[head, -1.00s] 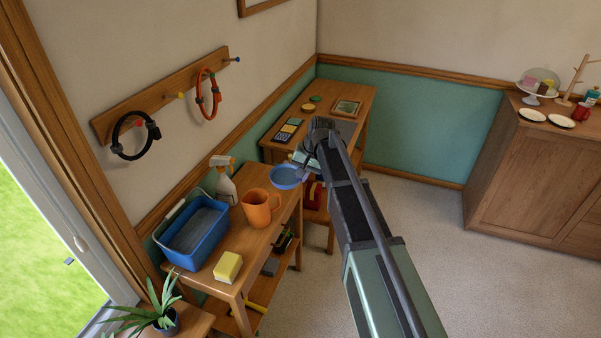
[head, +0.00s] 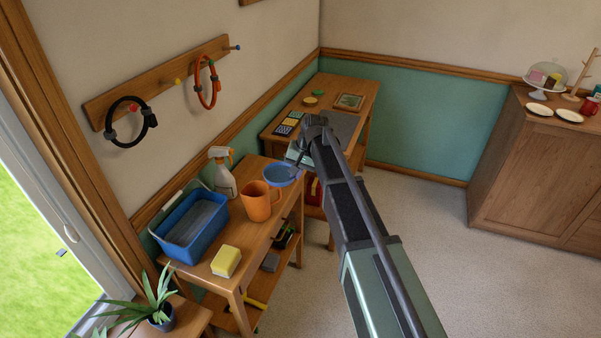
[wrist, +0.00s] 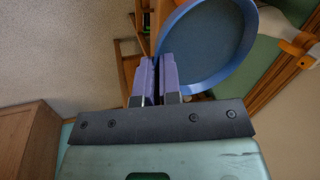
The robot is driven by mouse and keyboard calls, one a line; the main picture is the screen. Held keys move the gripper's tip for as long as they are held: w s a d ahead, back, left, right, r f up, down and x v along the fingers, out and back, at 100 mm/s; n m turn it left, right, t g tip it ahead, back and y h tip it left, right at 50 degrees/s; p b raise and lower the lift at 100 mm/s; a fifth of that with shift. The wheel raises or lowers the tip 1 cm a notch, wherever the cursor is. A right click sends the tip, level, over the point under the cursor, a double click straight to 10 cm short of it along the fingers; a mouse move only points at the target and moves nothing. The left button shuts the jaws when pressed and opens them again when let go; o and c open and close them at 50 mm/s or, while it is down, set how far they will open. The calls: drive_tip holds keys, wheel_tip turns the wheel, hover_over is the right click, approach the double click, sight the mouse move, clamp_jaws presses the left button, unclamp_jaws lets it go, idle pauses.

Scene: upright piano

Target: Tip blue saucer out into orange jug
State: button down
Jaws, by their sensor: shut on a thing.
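The blue saucer (head: 279,175) is held up in the air, just behind and to the right of the orange jug (head: 257,207) in the head view. My gripper (wrist: 157,78) is shut on the saucer's rim, and the saucer's round face (wrist: 205,45) fills the upper middle of the wrist view. I cannot make out any contents in the saucer. The orange jug stands upright on the near wooden table, its handle toward the right. The saucer looks apart from the jug, but the gap is hard to judge. The jug's inside is mostly hidden.
A spray bottle (head: 223,178) and a blue basin (head: 190,228) stand left of the jug. A yellow sponge (head: 226,262) lies near the table's front. A second wooden table (head: 283,118) behind bears small items. Open floor (head: 420,240) lies to the right.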

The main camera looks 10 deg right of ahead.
sight(286, 177)
drive_tip(key=shift+w+a+f+b, duration=0.2)
drive_tip(key=shift+a+f+b, duration=0.55)
drive_tip(key=shift+f, duration=0.1)
drive_tip(key=shift+w+a+f+b, duration=0.15)
drive_tip(key=shift+a+f+b, duration=0.55)
drive_tip(key=shift+f, duration=0.15)
drive_tip(key=shift+a+r+p, duration=0.1)
drive_tip(key=shift+r+p, duration=0.3)
drive_tip(key=shift+p, duration=0.05)
wheel_tip(286, 177, up, 2)
drive_tip(key=h+p, duration=0.2)
drive_tip(key=p, duration=0.1)
drive_tip(key=shift+w+a+r+g, duration=0.1)
drive_tip(key=shift+a+g, duration=0.05)
drive_tip(key=shift+g, duration=0.15)
drive_tip(key=shift+a+r+h, duration=0.1)
drive_tip(key=shift+r+h, duration=0.2)
drive_tip(key=shift+h, duration=0.3)
drive_tip(key=shift+h+p, duration=0.3)
drive_tip(key=shift+a+r+g+h+p, duration=0.15)
drive_tip(key=shift+r+g+h+p, duration=0.15)
drive_tip(key=shift+r, duration=0.05)
